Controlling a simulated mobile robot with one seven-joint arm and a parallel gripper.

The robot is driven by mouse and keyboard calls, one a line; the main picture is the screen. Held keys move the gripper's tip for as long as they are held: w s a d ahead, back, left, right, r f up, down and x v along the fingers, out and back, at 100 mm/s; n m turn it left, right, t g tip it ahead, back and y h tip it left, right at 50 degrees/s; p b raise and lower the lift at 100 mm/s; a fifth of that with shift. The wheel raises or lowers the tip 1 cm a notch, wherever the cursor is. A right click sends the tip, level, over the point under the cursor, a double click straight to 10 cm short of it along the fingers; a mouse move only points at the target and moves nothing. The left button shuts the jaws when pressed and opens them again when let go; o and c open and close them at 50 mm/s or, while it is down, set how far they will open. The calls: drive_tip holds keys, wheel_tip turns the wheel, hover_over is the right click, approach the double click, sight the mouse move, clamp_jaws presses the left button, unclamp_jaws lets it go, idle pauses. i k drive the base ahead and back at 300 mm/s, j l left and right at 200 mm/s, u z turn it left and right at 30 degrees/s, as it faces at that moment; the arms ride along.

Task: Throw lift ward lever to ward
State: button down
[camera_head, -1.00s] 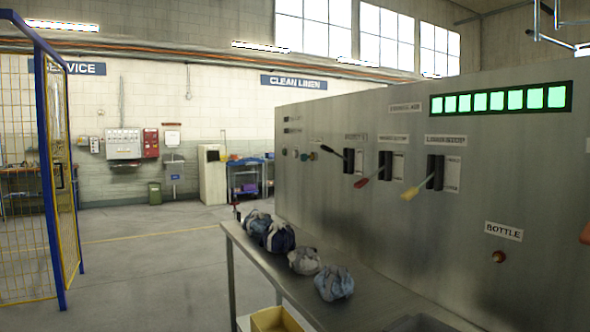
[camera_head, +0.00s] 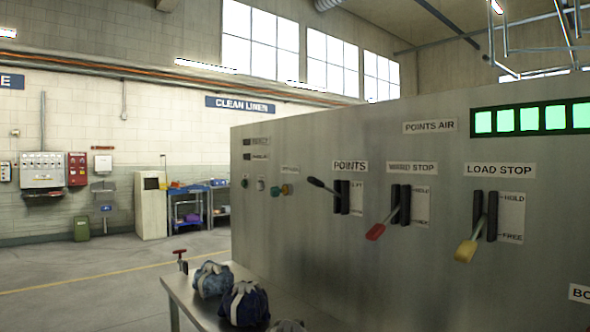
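The lever under the POINTS sign (camera_head: 349,166) has a black handle (camera_head: 317,183) that sticks out to the left from a dark slotted block (camera_head: 343,198), near the upper part of its slot. The small plate (camera_head: 357,196) beside it has an upper word that looks like LIFT; the lower word is too small to read. My gripper is not in view.
To the right are a red-handled lever (camera_head: 376,231) and a yellow-handled lever (camera_head: 466,250) under LOAD STOP, both angled down. A metal bench (camera_head: 183,290) with several blue bags (camera_head: 243,303) stands below the panel (camera_head: 290,240). Open floor lies to the left.

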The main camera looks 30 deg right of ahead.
sight(315, 182)
drive_tip(key=i, duration=1.2)
drive_tip(key=i+z, duration=0.2)
drive_tip(key=z, duration=0.2)
